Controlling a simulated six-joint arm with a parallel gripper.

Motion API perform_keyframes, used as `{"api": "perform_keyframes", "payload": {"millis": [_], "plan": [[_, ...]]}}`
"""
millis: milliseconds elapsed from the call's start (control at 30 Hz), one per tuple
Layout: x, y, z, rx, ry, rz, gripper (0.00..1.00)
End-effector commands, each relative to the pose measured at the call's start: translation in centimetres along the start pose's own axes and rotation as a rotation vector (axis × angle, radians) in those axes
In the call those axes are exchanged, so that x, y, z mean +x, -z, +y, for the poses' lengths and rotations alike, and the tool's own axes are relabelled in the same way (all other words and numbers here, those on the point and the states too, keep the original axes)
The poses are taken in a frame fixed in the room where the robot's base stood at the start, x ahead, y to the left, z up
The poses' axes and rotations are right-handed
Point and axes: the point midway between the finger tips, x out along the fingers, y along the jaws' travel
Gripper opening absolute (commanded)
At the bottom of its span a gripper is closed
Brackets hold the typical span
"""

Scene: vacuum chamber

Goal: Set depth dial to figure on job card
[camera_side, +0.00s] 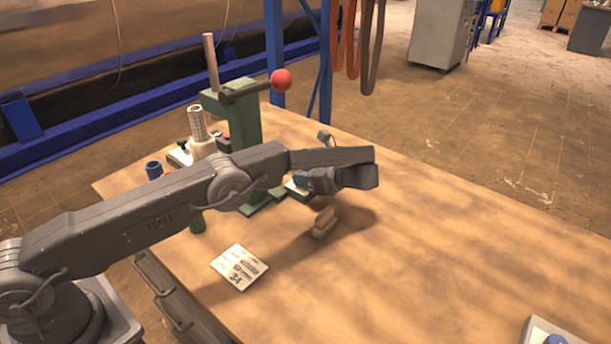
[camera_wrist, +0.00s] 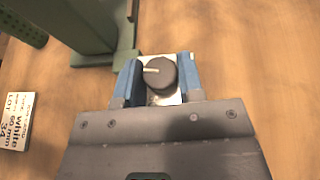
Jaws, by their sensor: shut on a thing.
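The depth dial is a dark round knob (camera_wrist: 162,76) with a pale pointer line, on a small light plate. In the wrist view the pointer points left. My gripper (camera_wrist: 160,72) has its two blue fingers on either side of the knob, shut on it. In the side view my gripper (camera_side: 300,180) is low at the foot of the green press, and my arm hides the dial. The white job card (camera_side: 240,266) lies flat on the bench, with a large "34" at its lower edge. In the wrist view the card (camera_wrist: 15,121) reads "white", "60 mm" and "34".
The green press (camera_side: 240,118) with a red-ball lever (camera_side: 281,80) stands behind my gripper. A brown block (camera_side: 323,223) lies in front of it. A green cylinder (camera_side: 197,222) and a blue cup (camera_side: 153,169) are at the left. The bench's right side is mostly clear.

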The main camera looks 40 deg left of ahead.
Motion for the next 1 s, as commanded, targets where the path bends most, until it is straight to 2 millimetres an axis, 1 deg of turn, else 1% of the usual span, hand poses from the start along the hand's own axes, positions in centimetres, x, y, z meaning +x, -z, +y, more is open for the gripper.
{"api": "perform_keyframes", "payload": {"millis": [300, 767, 800, 1000], "plan": [[0.01, 0.04, 0.04, -0.019, -0.048, -0.001, 0.11], [0.03, 0.01, 0.08, -0.02, -0.055, -0.003, 0.11], [0.03, 0.01, 0.08, -0.02, -0.055, -0.003, 0.37], [0.03, 0.0, 0.03, -0.02, -0.053, -0.002, 0.56]]}}
